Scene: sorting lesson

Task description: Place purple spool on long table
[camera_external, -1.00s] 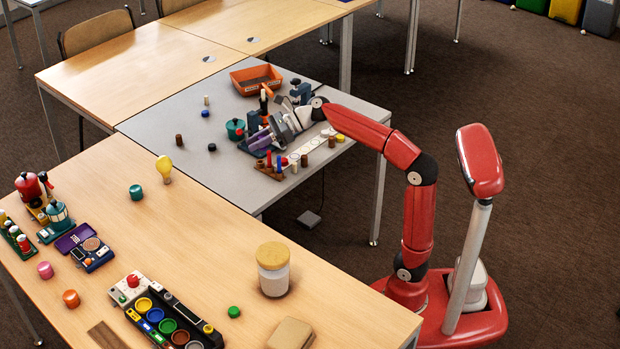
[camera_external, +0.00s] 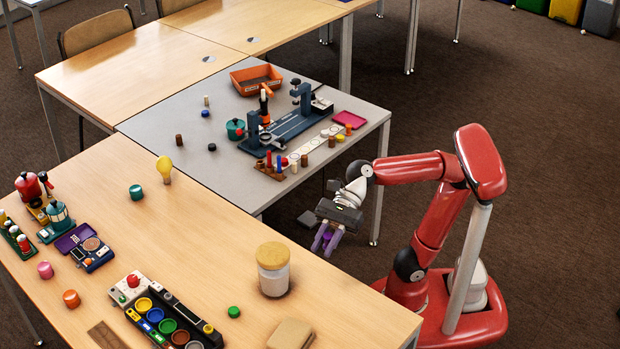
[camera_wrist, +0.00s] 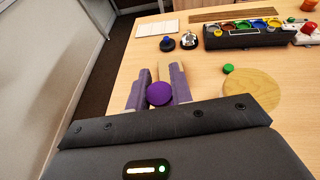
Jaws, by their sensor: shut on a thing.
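My gripper (camera_external: 325,246) is shut on the purple spool (camera_external: 327,238), which sits between its two pale purple fingers. In the wrist view the round top of the spool (camera_wrist: 159,94) shows between the fingertips (camera_wrist: 158,88). The gripper points down near the back edge of the long wooden table (camera_external: 215,240), between it and the grey table. In the wrist view the wooden tabletop (camera_wrist: 205,70) appears beyond and below the spool. Whether the spool is directly over the tabletop is hard to tell.
A lidded jar (camera_external: 273,270), a green cap (camera_external: 234,312) and a tan block (camera_external: 290,334) stand on the wooden table near the gripper. A yellow bulb (camera_external: 164,170) is further left. The wooden top between bulb and jar is clear. The grey table (camera_external: 180,110) holds a workstation (camera_external: 290,125).

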